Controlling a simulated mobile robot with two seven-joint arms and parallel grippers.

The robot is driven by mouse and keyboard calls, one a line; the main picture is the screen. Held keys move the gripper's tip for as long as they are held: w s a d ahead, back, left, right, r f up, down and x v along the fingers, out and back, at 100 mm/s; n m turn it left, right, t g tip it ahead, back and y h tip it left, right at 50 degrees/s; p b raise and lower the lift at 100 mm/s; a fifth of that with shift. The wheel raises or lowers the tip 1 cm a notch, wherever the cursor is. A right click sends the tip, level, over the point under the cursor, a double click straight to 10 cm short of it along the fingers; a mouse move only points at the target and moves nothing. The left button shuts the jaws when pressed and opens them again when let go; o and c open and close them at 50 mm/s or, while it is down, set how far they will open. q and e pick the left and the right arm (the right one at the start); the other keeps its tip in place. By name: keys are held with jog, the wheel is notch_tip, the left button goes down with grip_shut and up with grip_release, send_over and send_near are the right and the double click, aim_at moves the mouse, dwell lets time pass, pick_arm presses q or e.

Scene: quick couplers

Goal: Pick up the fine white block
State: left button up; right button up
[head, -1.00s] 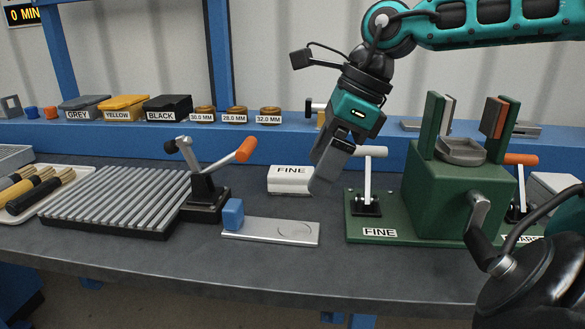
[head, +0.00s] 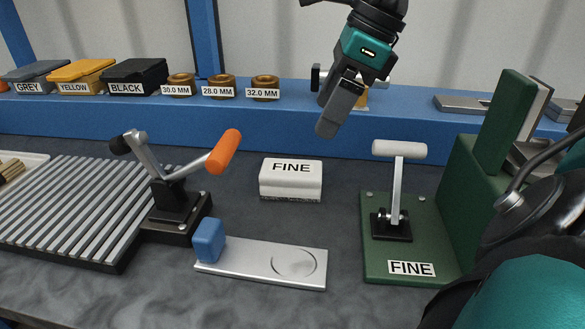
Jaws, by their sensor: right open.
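The fine white block (head: 290,181), labelled FINE, lies flat on the dark bench top, in the middle of the head view. Nothing touches it and its top and front face are clear. My right gripper (head: 332,121) hangs in the air, above and a little to the right of the block in the picture, with fingers pointing down and to the left. It is open and holds nothing; one finger largely hides the other. My left gripper is not in view.
A lever clamp (head: 178,195) with an orange handle stands left. A metal plate (head: 265,262) with a blue block (head: 209,240) lies in front. A green fixture base (head: 425,250) with a white-handled lever stands right. A blue ledge (head: 230,125) with boxes and rings runs behind.

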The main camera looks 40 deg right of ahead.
aim_at(293, 167)
jog(key=b+x, duration=0.2)
jog(key=x, duration=0.5)
jog(key=shift+a+f, duration=0.1)
jog(key=shift+f, duration=0.1)
jog(key=shift+w+a+b+x, duration=0.1)
jog(key=shift+b+x, duration=0.3)
jog(key=shift+x, duration=0.75)
jog(key=shift+w+a+b+x, duration=0.1)
jog(key=shift+b+x, duration=0.3)
jog(key=shift+x, duration=0.8)
jog(key=shift+w+a+f, duration=0.1)
jog(key=shift+f, duration=0.15)
jog(key=shift+f+b, duration=0.1)
jog(key=shift+b, duration=0.25)
jog(key=shift+c, duration=0.3)
